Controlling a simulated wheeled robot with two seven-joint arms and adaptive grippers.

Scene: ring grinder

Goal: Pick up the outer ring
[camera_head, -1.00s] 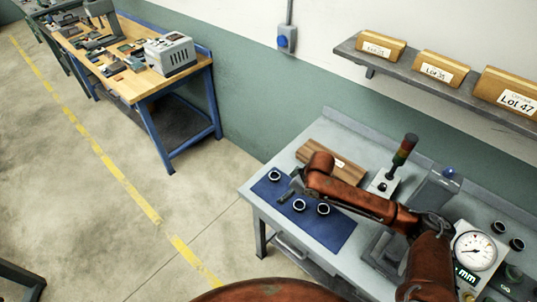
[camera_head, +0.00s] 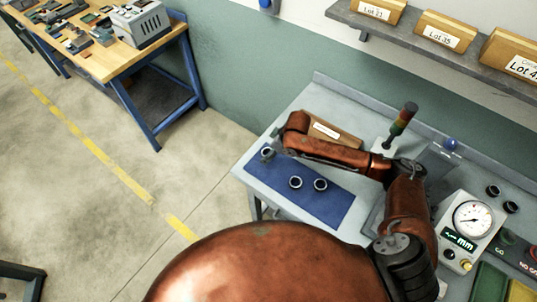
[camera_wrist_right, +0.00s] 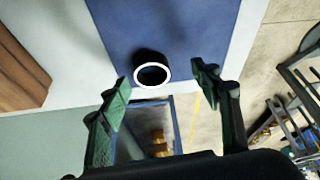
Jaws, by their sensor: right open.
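Three small dark rings with bright rims lie on the blue mat (camera_head: 335,205). One ring (camera_head: 267,150) is at the mat's far left corner; two more, a middle ring (camera_head: 295,183) and a right ring (camera_head: 320,185), sit side by side nearer the front. My right gripper (camera_head: 267,157) is at the corner ring and partly covers it. In the right wrist view, my open right gripper (camera_wrist_right: 161,78) has its green fingers apart, with the ring (camera_wrist_right: 150,55) just past the fingertips, roughly between them and nearer the left finger. Nothing is held. My left gripper is out of view.
Green and yellow bins (camera_head: 490,282) are at the lower right.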

